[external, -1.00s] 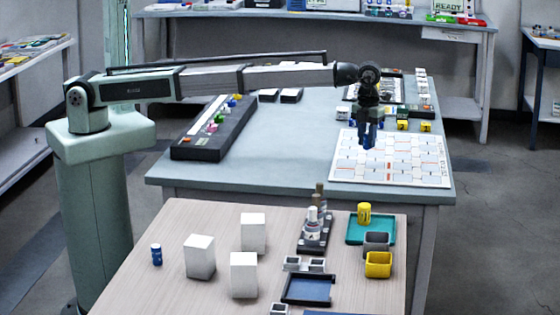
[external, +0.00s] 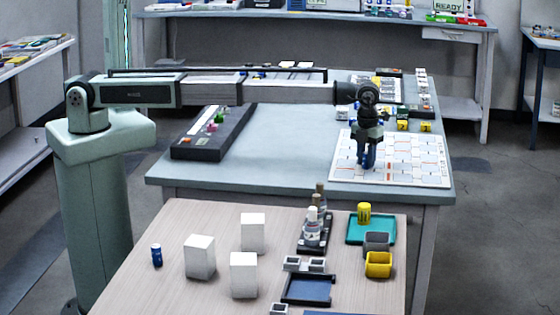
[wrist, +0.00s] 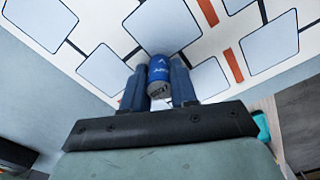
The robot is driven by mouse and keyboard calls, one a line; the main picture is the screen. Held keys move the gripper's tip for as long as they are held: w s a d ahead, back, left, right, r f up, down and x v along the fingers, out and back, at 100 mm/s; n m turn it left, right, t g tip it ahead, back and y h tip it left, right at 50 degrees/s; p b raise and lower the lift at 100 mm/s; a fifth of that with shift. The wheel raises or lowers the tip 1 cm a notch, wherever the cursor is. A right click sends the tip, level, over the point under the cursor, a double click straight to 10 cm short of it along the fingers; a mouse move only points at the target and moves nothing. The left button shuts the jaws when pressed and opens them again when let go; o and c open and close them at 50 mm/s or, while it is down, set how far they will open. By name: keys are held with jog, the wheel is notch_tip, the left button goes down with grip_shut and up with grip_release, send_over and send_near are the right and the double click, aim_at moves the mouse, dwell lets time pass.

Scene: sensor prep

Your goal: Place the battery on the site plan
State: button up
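The blue battery (wrist: 159,74) is between the two fingers of my gripper (wrist: 160,82) in the wrist view, and the fingers press against its sides. In the external view my gripper (external: 367,158) is low over the left part of the site plan (external: 420,165), a white board with grey-white panels and orange marks. The site plan also shows behind the battery in the wrist view (wrist: 185,15). I cannot tell whether the battery touches the board. Another blue battery-like cylinder (external: 156,255) stands on the near wooden table.
The near table (external: 190,220) holds white blocks (external: 200,256), a bottle rack, a teal tray (external: 371,235) and small cups. A dark console (external: 212,135) lies at the left of the grey table (external: 280,150). Small yellow and white items stand behind the site plan. The grey table's middle is clear.

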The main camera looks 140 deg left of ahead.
aim_at(366, 153)
jog(key=o, duration=0.4)
jog(key=shift+o, duration=0.2)
notch_tip(366, 153, up, 12)
jog(key=shift+r, duration=0.2)
dwell(0.5)
